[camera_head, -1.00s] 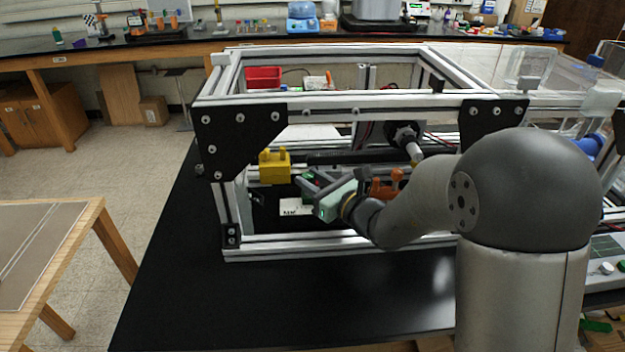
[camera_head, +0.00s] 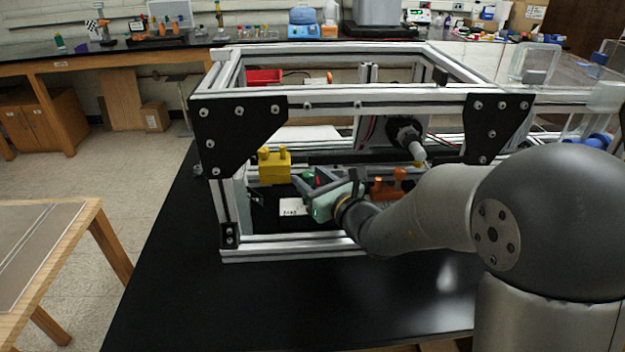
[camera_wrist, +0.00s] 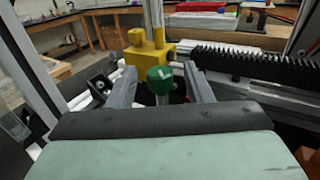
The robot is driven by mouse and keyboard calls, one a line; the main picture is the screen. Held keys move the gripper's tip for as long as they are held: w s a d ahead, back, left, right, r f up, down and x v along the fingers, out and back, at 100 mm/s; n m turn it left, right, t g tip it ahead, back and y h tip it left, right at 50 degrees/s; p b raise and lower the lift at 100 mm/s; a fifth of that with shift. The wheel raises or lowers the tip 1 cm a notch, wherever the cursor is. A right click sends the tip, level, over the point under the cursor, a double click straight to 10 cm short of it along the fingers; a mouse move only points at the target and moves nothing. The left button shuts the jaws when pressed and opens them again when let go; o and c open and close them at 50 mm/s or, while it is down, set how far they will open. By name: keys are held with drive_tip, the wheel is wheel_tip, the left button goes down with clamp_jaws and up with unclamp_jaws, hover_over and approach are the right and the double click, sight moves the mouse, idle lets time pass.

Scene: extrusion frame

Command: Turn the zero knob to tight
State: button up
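A green knob (camera_wrist: 160,79) with a small white mark on top stands between the two fingers of my gripper (camera_wrist: 160,72) in the wrist view. The fingers are spread, one on each side, with visible gaps to the knob. No lettering is legible on the knob, so I cannot confirm it is the zero knob. In the head view my gripper (camera_head: 309,181) reaches inside the extrusion frame (camera_head: 340,98), and the knob is mostly hidden there. A white card (camera_head: 293,207) with unreadable dark print lies beside the gripper.
A yellow block with two pegs (camera_head: 274,166) stands just behind and left; it also shows in the wrist view (camera_wrist: 148,46). Orange parts (camera_head: 390,186) sit to the right. A black toothed rack (camera_wrist: 245,62) runs right of the fingers. Frame bars and black corner plates surround the arm.

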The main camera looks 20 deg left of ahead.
drive_tip(key=b+v, duration=0.6)
drive_tip(key=v, duration=1.1)
drive_tip(key=shift+d, duration=0.2)
drive_tip(key=shift+s, duration=0.2)
drive_tip(key=s+f+n+g+h+p, duration=0.1)
drive_tip(key=s+n+g+p, duration=0.1)
drive_tip(key=s+n+g, duration=0.1)
drive_tip(key=s+f+n+g+h+p, duration=0.1)
drive_tip(key=s+n+g+p, duration=0.1)
drive_tip(key=s+n, duration=0.3)
drive_tip(key=s+d+f+n+g+h+p, duration=0.1)
drive_tip(key=s+f+n+g+p, duration=0.1)
drive_tip(key=s+n+g, duration=0.2)
drive_tip(key=shift+s+n+g+h, duration=0.1)
drive_tip(key=shift+n+g+h, duration=0.15)
drive_tip(key=shift+n, duration=0.55)
drive_tip(key=shift+s+n+g+h, duration=0.15)
drive_tip(key=shift+n+g, duration=0.1)
drive_tip(key=shift+n, duration=0.55)
drive_tip(key=s+d+n+h+p, duration=0.1)
drive_tip(key=d+n+h+p, duration=0.1)
drive_tip(key=d+n+h, duration=0.3)
drive_tip(key=s+d+f+n+g+h+p, duration=0.1)
drive_tip(key=d+n+h, duration=0.4)
drive_tip(key=d, duration=0.6)
drive_tip(key=shift+s+n+p, duration=0.5)
drive_tip(key=shift+s+p, duration=0.2)
drive_tip(key=shift+s, duration=0.1)
